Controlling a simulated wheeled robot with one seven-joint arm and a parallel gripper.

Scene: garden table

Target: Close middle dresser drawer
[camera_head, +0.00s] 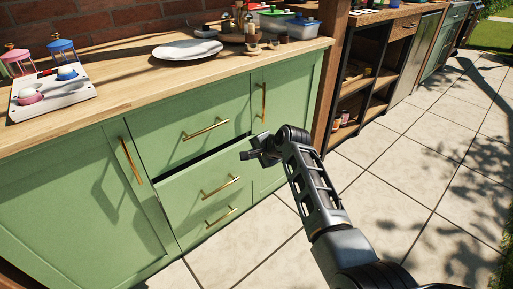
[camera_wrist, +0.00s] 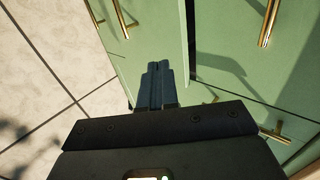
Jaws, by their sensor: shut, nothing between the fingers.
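The green dresser (camera_head: 75,188) has a stack of drawers with brass handles at its centre. The middle drawer (camera_head: 183,192) stands slightly out, with a dark gap along its top edge below the top drawer (camera_head: 175,140). Its handle (camera_head: 220,187) is in clear view. My gripper (camera_head: 247,155) is shut and empty, near the drawer's upper right corner. In the wrist view its fingers (camera_wrist: 158,82) are together in front of the middle drawer's green front (camera_wrist: 155,30); I cannot tell whether they touch it.
Cabinet doors (camera_head: 262,105) flank the drawers. The wooden countertop (camera_head: 120,85) carries a white plate (camera_head: 187,49), a tray with pink and blue items (camera_head: 52,92), and containers (camera_head: 287,25). Open shelving (camera_head: 365,75) stands right. The tiled floor (camera_head: 400,165) is clear.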

